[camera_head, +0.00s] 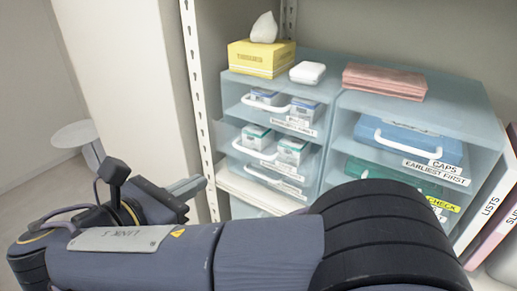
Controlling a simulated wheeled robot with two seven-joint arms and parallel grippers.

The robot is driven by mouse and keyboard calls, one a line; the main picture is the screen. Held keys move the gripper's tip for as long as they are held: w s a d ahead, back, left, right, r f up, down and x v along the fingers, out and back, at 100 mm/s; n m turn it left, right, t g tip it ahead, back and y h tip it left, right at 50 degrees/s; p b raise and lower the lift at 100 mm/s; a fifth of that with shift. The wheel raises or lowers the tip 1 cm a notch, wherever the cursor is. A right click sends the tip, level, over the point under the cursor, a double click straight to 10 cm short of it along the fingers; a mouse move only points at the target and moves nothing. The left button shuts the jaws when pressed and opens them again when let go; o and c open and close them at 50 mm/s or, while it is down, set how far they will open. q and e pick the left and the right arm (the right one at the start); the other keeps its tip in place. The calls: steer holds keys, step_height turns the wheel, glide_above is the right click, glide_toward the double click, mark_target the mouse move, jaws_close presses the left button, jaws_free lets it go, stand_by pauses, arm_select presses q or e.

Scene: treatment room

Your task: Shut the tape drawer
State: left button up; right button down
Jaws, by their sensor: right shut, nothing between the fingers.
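A pale blue translucent drawer unit (328,97) stands on the shelf. Its left column has drawers with white loop handles. The top drawer (265,103) holds blue and white boxes. The drawer below it (255,149) holds green and white boxes and appears to stick out toward the left. Their small labels are too blurred to read, so I cannot tell which is the tape drawer. My right gripper (194,187) is shut and empty, left of the drawers and apart from them. My right arm hides the lower drawers. My left gripper is not in view.
A yellow tissue box (262,60), a white item (307,72) and pink folded cloths (384,81) lie on top. The right column has a blue caps drawer (405,138) and a green one. Binders (490,212) stand at right. A perforated upright (199,100) stands left of the unit.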

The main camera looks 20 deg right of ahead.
steer(key=p, duration=0.1)
glide_toward(259, 143)
steer(key=shift+w+d+f, duration=1)
steer(key=shift+d, duration=0.25)
steer(key=shift+d, duration=0.1)
steer(key=w+d+p, duration=0.1)
steer(key=w+d, duration=0.1)
steer(key=d, duration=0.1)
steer(key=shift+w+d+r+p, duration=0.1)
steer(key=shift+w+d+p, duration=0.2)
steer(key=shift+p, duration=0.1)
steer(key=shift+a, duration=0.15)
steer(key=shift+r, duration=0.1)
